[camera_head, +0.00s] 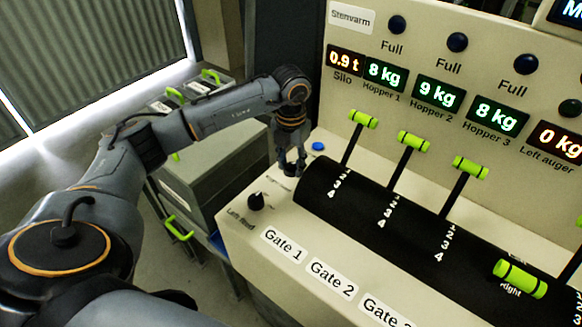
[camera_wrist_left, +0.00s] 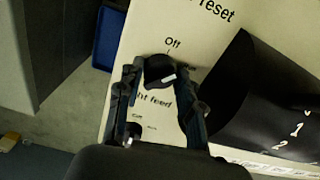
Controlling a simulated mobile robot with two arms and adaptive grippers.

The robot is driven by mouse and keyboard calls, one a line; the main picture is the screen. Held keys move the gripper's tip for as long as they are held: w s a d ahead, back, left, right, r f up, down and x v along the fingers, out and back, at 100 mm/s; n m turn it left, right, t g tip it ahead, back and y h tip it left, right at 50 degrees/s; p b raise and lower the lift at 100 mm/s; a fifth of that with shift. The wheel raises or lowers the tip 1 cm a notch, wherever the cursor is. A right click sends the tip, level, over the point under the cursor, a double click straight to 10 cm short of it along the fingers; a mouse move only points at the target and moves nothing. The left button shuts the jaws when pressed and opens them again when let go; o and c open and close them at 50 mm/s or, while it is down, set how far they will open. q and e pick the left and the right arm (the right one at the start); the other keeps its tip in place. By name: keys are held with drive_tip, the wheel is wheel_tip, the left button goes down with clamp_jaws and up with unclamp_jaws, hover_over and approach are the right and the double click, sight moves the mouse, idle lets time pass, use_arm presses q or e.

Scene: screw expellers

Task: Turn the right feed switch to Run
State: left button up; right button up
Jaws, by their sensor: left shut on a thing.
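The right feed switch (camera_wrist_left: 158,72) is a black round knob with a white pointer mark. In the left wrist view, "Off" is printed above it and a partly covered "feed" label lies below. The pointer is turned away from "Off", to the right and slightly up, towards small print that I cannot read. My left gripper (camera_wrist_left: 160,85) is shut on the knob, with one finger on each side. In the head view my left gripper (camera_head: 291,168) points down at the panel and hides this switch. My right gripper is not in view.
The left feed knob (camera_head: 256,201) sits just nearer on the cream panel. A blue button (camera_head: 318,146) lies just beyond my left gripper. To the right is a black curved cover (camera_head: 340,205) with several green-handled levers. Grey cases (camera_head: 215,150) stand behind my left arm.

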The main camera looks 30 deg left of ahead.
sight(291, 164)
use_arm(q)
drive_tip(key=shift+m+b, duration=1)
drive_tip(key=shift+m, duration=1.1)
drive_tip(key=o, duration=1.2)
wheel_tip(291, 164, up, 12)
drive_tip(key=shift+r, duration=0.1)
